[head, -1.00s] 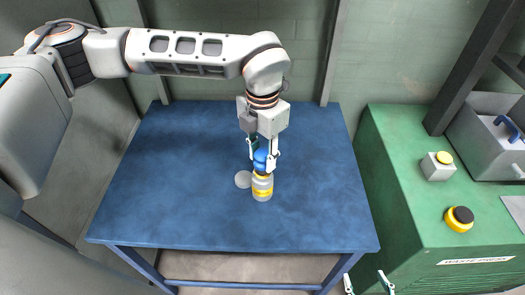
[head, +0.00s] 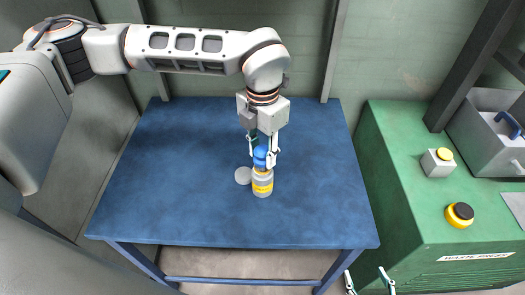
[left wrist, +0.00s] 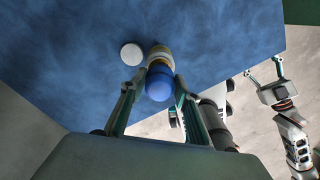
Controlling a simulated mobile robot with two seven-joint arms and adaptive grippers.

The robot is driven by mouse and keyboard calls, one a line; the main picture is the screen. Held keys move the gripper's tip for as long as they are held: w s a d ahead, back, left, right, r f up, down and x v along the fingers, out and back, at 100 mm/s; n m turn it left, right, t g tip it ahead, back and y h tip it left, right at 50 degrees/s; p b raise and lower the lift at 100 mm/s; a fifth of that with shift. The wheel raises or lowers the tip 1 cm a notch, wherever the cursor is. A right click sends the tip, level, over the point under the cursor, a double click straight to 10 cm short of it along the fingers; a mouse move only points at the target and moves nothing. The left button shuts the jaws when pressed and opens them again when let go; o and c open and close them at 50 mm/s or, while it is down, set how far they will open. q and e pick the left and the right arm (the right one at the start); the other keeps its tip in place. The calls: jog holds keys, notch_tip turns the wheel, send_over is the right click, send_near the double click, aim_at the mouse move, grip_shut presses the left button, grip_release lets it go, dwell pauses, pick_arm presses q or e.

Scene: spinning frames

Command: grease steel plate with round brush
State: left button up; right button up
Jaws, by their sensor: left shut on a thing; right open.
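My left gripper (head: 263,162) is shut on the blue handle of the brush (head: 261,153), held upright over the table. Below it is a grey jar with a yellow label (head: 262,187); the brush's lower end meets the jar's top, and I cannot tell how far it is inside. A flat grey rectangular plate (head: 516,205), perhaps the steel plate, is cut off at the right edge. My right gripper (head: 368,282) is open and empty at the bottom edge.
A pale round disc (head: 243,176) lies left of the jar on the blue table (head: 180,200), otherwise clear. The green bench (head: 390,165) carries a yellow-button box (head: 438,163), a yellow-black round item (head: 460,214) and a grey bin with a blue handle (head: 490,105).

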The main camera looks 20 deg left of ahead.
aim_at(262, 149)
pick_arm(q)
jog(key=shift+f, duration=0.35)
jog(key=shift+b, duration=0.5)
dwell(1.0)
jog(key=shift+f, duration=0.1)
dwell(0.5)
jog(key=shift+r+p, duration=0.5)
jog(key=shift+r, duration=0.55)
jog(key=shift+r+p, duration=1)
jog(key=shift+r, duration=1.55)
